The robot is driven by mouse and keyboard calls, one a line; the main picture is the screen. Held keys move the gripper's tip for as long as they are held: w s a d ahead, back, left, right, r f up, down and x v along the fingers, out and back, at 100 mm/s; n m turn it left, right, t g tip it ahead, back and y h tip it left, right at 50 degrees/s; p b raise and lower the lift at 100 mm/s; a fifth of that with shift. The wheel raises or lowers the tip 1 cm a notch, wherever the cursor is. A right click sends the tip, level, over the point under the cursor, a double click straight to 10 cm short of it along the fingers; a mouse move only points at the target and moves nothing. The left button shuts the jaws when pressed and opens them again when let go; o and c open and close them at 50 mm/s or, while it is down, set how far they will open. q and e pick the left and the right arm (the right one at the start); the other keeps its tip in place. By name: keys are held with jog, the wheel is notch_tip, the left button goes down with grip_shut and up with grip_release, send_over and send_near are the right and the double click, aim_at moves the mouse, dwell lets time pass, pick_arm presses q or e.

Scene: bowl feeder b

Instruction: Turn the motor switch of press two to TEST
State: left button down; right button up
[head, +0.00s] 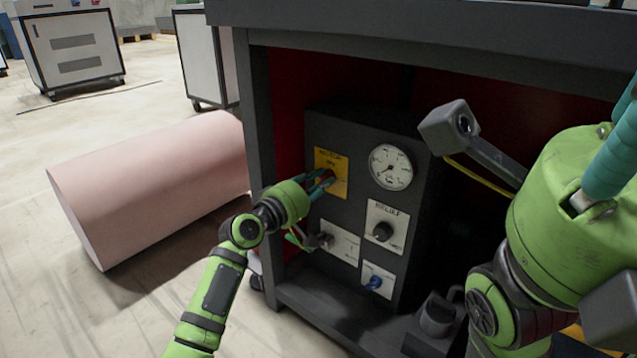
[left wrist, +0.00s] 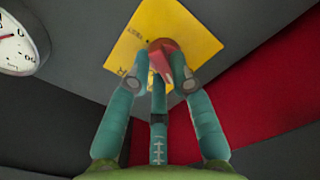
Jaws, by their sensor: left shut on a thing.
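The motor switch is a red knob (left wrist: 165,50) on a yellow plate (head: 330,160), at the upper left of the dark control box (head: 345,135). In the left wrist view the yellow plate (left wrist: 188,24) lies tilted around the knob. My left gripper (head: 325,180) is at the plate, its teal fingers closed around the knob. The fingers hide much of the knob and part of the lettering, so I cannot tell which mark it points at. My right gripper (head: 612,150) is raised close to the camera at the right, away from the box; its fingers are partly cut off.
The box also carries a round gauge (head: 390,167), a RELIEF knob (head: 382,231), a lower left knob (head: 325,240) and a blue knob (head: 374,282). The press frame (head: 256,110) surrounds it. A pink roll (head: 150,190) lies on the floor at left.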

pick_arm(q)
jog(key=shift+m, duration=1.1)
jog(key=c, duration=1.1)
grip_release()
jog(key=shift+s, duration=0.1)
jog(key=v, duration=1.2)
